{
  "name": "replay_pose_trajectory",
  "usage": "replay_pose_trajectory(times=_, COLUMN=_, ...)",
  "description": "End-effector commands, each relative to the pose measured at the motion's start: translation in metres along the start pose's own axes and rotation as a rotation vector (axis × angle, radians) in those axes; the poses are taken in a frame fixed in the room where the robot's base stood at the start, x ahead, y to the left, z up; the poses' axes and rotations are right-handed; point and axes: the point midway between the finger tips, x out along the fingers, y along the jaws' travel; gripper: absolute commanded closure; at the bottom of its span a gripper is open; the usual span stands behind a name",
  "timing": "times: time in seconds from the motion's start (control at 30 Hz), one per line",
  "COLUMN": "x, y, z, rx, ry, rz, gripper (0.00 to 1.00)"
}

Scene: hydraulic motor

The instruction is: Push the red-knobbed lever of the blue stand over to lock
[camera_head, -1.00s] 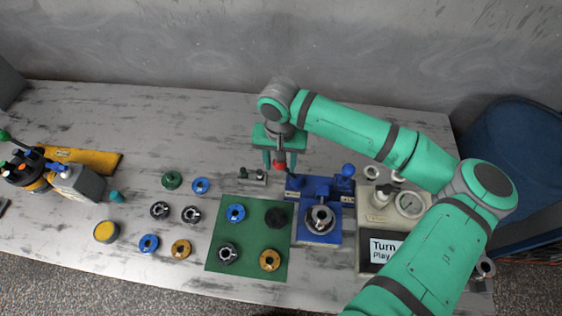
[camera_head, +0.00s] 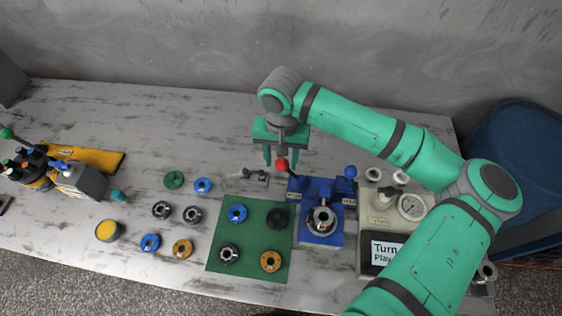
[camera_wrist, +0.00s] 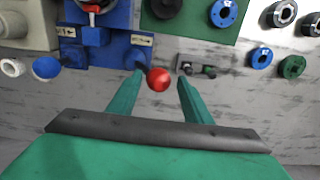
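The blue stand (camera_head: 325,236) is right of the green mat and carries a metal ring-shaped part (camera_head: 321,219). Its lever ends in a red knob (camera_head: 282,163) and leans back and left from the stand's left end. A blue knob (camera_head: 350,171) is at its right end. My gripper (camera_head: 282,160) is open and points down at the stand's back left. In the wrist view, the red knob (camera_wrist: 159,79) shows between the open fingertips (camera_wrist: 162,76), with a gap to each; whether it touches one cannot be told.
A small grey fixture (camera_head: 248,176) sits close left of my gripper. A beige gauge unit (camera_head: 381,218) stands right of the blue stand. Several ring parts lie on and beside the green mat (camera_head: 220,251). The table's back is clear.

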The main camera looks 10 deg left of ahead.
Motion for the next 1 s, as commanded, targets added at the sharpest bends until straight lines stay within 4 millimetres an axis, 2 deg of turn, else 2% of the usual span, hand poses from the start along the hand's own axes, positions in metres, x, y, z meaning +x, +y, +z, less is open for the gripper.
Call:
replay_pose_trajectory(times=0.5, x=-0.032, y=0.000, z=0.000, rx=0.000, ry=0.001, rz=0.001, gripper=0.55)
replay_pose_trajectory(times=1.0, x=-0.033, y=0.001, z=0.000, rx=0.001, ry=0.001, rz=0.001, gripper=0.55)
